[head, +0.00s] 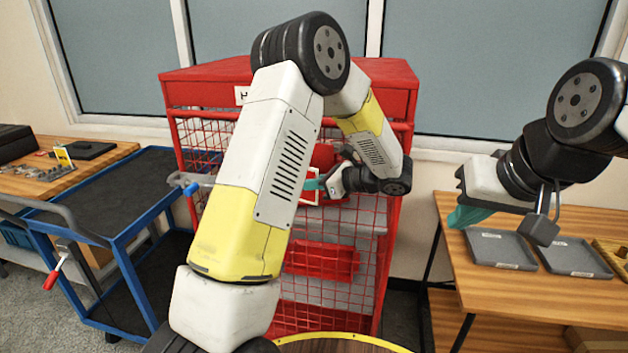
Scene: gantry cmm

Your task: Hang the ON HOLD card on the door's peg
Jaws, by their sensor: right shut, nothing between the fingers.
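A red wire-mesh cabinet (397,112) stands in the middle, its front partly hidden by my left arm. My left gripper (316,184) is in front of its mesh, with a teal fingertip showing. A small pale-edged, reddish piece (309,198) is at that fingertip; it may be the card, but no lettering can be read. Whether the fingers hold it cannot be told. I cannot make out the peg. My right gripper (463,217) is shut and empty, above the left end of the right bench, with teal fingers pointing down and left.
Grey trays (497,250) lie on the right wooden bench (540,290). A yellow-rimmed round top (345,337) is at the bottom.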

